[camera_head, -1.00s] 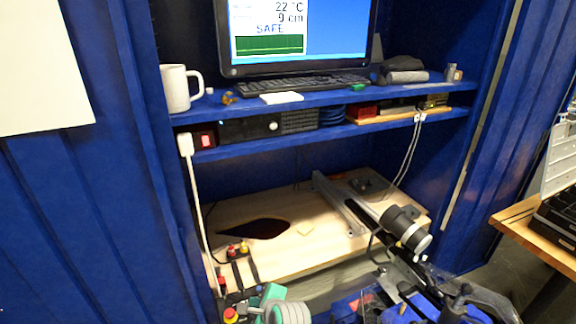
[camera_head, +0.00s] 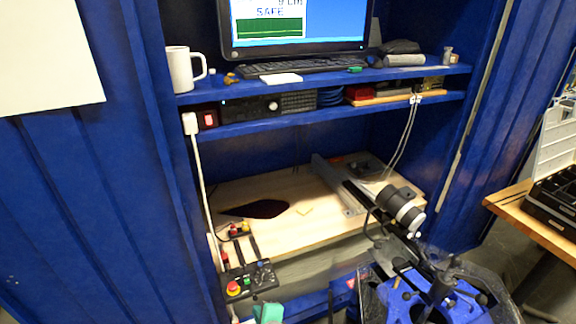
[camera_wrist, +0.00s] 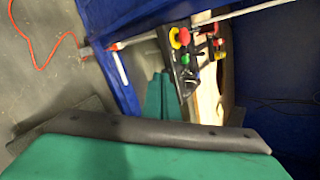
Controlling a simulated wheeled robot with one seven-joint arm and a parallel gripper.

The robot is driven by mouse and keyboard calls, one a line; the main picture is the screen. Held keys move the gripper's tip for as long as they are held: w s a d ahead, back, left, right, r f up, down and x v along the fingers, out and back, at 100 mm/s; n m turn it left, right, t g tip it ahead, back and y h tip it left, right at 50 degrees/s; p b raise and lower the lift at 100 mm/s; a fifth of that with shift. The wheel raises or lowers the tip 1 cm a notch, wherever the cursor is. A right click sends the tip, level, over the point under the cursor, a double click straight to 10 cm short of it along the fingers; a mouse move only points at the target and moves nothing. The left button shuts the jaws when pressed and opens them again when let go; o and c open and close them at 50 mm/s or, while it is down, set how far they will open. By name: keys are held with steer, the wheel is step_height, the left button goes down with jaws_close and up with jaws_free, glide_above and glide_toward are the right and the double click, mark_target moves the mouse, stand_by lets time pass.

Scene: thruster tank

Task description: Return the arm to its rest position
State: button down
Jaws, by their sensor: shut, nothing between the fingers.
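My gripper (camera_wrist: 162,86) shows in the wrist view as two narrow green fingers close together, beyond the dark-edged green part of my own arm at the bottom. It is shut and holds nothing. In the head view only a small green part of my arm shows at the bottom edge; the fingers cannot be made out there. In the wrist view the fingertips appear beside the black control box (camera_wrist: 182,62) with its red and green buttons; whether they touch it I cannot tell. The control box also shows in the head view (camera_head: 262,277).
A wooden bench top (camera_head: 325,230) with a dark opening (camera_head: 256,209) and a camera-like device on a bar (camera_head: 398,205) lies in the blue cabinet. Above are a shelf with a white mug (camera_head: 180,70) and a monitor (camera_head: 300,25). Another table (camera_head: 515,203) stands right.

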steer(key=s+d+f+n+t+h, duration=0.1)
steer(key=s+d+f+n, duration=0.15)
steer(key=s, duration=0.45)
steer(key=s+d+f+n+t+h, duration=0.1)
steer(key=s+n, duration=0.2)
steer(key=s, duration=0.4)
steer(key=s+d+f+n+t+h, duration=0.1)
steer(key=s+d+n, duration=0.15)
steer(key=s, duration=0.35)
steer(key=s+d+r+n+t, duration=0.1)
steer(key=s+r+n, duration=0.4)
steer(key=s, duration=0.3)
steer(key=s+d+r+n+t+h, duration=0.1)
steer(key=s+r+n+t, duration=0.1)
steer(key=s+r+n, duration=0.3)
steer(key=v, duration=0.4)
steer(key=shift+d+r, duration=0.15)
steer(key=shift+d, duration=0.2)
